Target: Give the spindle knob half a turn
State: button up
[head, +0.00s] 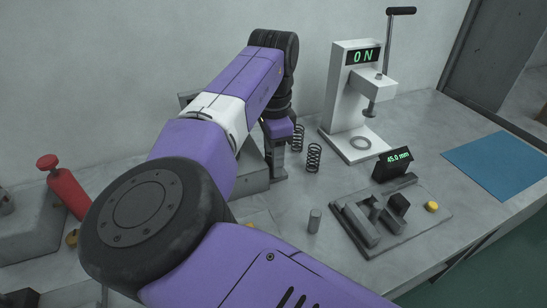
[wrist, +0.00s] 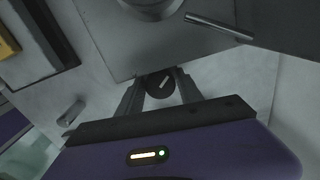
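The spindle knob (wrist: 160,84) is a small dark round knob with a pale line across its face, slanting up to the right, in the wrist view. My gripper (wrist: 160,82) has one finger on each side of it, and the knob fills the gap between the fingertips. The knob sits at the edge of a grey metal block (wrist: 125,50). In the head view my gripper (head: 276,160) points down beside a grey machine body (head: 252,175). My arm covers much of that machine, and the knob is hidden there.
A metal bar (wrist: 218,27) sticks out close above the knob in the wrist view. Two black springs (head: 314,158), a white press (head: 350,95) reading 0 N, a small metal cylinder (head: 314,220) and a fixture plate (head: 415,225) stand to the right. A blue mat (head: 500,165) lies farther right.

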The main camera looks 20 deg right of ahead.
grip_shut()
jog(key=shift+r+n+p, duration=0.3)
jog(key=shift+n+p, duration=0.2)
jog(key=shift+p, duration=0.75)
jog(key=shift+n+p, duration=0.7)
jog(key=shift+p, duration=0.45)
jog(key=shift+n+p, duration=0.7)
jog(key=shift+p, duration=0.3)
jog(key=shift+f+n+p, duration=0.25)
jog(key=shift+n+p, duration=0.15)
jog(key=shift+n, duration=0.1)
jog(key=shift+o, duration=2.4)
grip_release()
jog(key=shift+a+f, duration=0.1)
